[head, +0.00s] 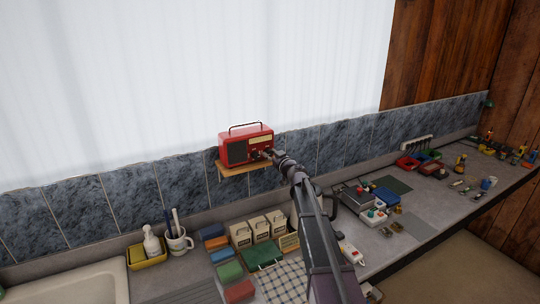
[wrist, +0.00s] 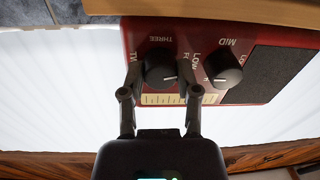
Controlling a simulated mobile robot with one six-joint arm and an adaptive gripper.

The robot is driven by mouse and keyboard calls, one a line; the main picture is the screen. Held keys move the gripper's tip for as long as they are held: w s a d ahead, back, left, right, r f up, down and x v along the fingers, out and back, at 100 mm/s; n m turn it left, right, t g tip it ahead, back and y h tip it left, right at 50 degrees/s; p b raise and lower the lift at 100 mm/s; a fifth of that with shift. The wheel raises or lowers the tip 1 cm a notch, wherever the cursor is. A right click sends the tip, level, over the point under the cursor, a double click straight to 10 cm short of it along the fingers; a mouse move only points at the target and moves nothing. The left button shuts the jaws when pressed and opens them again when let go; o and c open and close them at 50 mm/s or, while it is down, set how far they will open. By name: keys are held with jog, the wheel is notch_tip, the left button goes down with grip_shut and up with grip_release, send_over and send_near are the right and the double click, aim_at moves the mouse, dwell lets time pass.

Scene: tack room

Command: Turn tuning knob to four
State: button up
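The red radio (head: 247,145) stands on a small wooden shelf on the wall, and my gripper (head: 266,154) is at its front right. In the wrist view the radio (wrist: 270,40) appears upside down. The tuning knob (wrist: 160,72) is round and black, with TWO, THREE and part of FOUR lettered around it. Its pale mark is on its right-hand side in that view. My gripper's fingers (wrist: 160,82) stand apart on either side of this knob; contact is unclear. The right finger covers part of the FOUR lettering. A second knob (wrist: 223,68) beside it has LOW and MID lettering.
The wooden shelf (head: 233,168) lies close under the radio. Below, the counter (head: 190,277) holds boxes, a mug (head: 178,240) and a soap bottle (head: 151,243). Tools and small parts lie on the bench at right. The radio's speaker grille (wrist: 275,74) is beyond the second knob.

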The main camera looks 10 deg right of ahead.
jog(key=shift+m, duration=0.3)
grip_shut()
jog(key=shift+m, duration=1.4)
jog(key=o, duration=1)
grip_release()
jog(key=shift+o, duration=0.2)
jog(key=v, duration=1.2)
jog(key=shift+f, duration=0.1)
